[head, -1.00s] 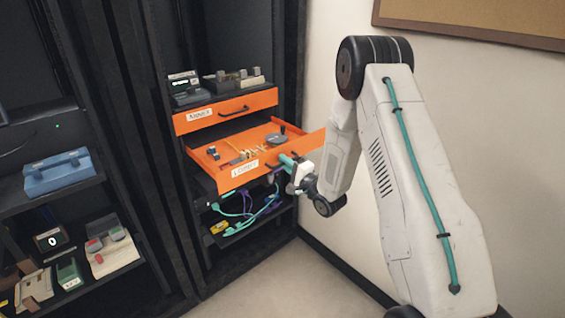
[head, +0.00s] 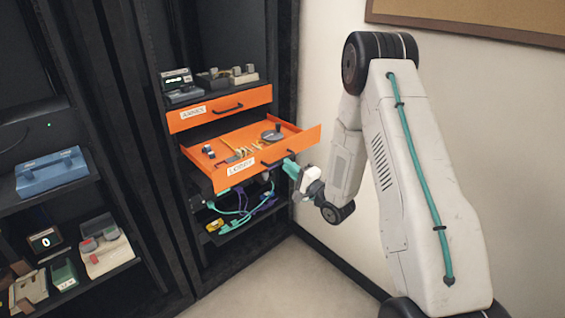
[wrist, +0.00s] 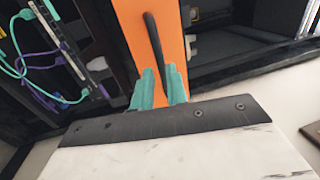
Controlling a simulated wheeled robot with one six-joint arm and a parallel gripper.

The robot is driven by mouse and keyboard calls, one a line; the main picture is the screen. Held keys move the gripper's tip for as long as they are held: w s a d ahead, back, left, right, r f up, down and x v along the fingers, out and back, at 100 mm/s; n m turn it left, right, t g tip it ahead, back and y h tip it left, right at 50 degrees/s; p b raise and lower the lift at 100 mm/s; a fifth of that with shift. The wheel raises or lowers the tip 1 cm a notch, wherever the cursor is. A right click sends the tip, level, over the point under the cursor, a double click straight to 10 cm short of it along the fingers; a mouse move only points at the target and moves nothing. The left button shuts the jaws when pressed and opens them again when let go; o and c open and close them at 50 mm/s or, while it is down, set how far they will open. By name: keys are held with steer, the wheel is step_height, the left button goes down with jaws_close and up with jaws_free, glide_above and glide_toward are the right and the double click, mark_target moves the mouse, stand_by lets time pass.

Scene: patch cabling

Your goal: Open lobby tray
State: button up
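The lobby tray (head: 262,172) is an orange drawer with a white label reading LOBBY, pulled well out of the rack. Its dark bar handle (head: 279,158) is on the front face; it also shows in the wrist view (wrist: 153,38). My gripper (head: 289,168) has teal fingers and is just in front of the tray front, by the handle. In the wrist view the fingers (wrist: 160,72) stand apart with a narrow gap, and the handle's near end lines up with that gap. The fingers look open and slightly back from the handle.
A shut orange drawer (head: 219,108) labelled ANNEX is above. Small parts and a round grey item (head: 271,136) lie in the open tray. Teal and purple cables (head: 240,207) are below it. A shelf with a blue case (head: 52,173) is left; the wall is right.

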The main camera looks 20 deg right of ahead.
steer(key=v, duration=0.2)
steer(key=shift+s+d, duration=0.1)
steer(key=shift+s, duration=0.25)
